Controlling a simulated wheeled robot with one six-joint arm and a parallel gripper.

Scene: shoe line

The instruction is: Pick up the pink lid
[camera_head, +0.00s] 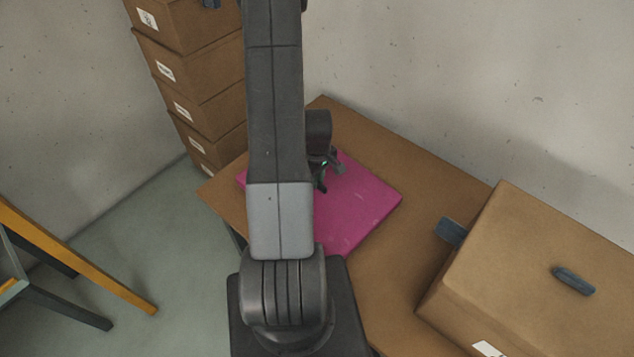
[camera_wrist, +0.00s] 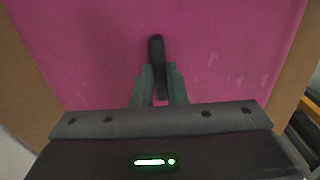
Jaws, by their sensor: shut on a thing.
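The pink lid (camera_head: 362,205) is a flat magenta panel on the brown table, partly hidden behind my arm in the head view. It fills most of the wrist view (camera_wrist: 90,50). A dark upright handle (camera_wrist: 156,50) stands out from the lid. My gripper (camera_wrist: 160,75) is over the lid with its two fingers on either side of this handle, shut on it. In the head view my gripper (camera_head: 322,182) shows just right of my arm, over the lid. I cannot tell whether the lid is touching the table or raised.
A large brown box (camera_head: 540,270) with dark handles stands at the table's right. Several stacked brown boxes (camera_head: 190,85) stand at the back left. The brown table (camera_head: 415,160) has bare room between lid and box. A yellow-legged frame (camera_head: 80,262) is at the far left.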

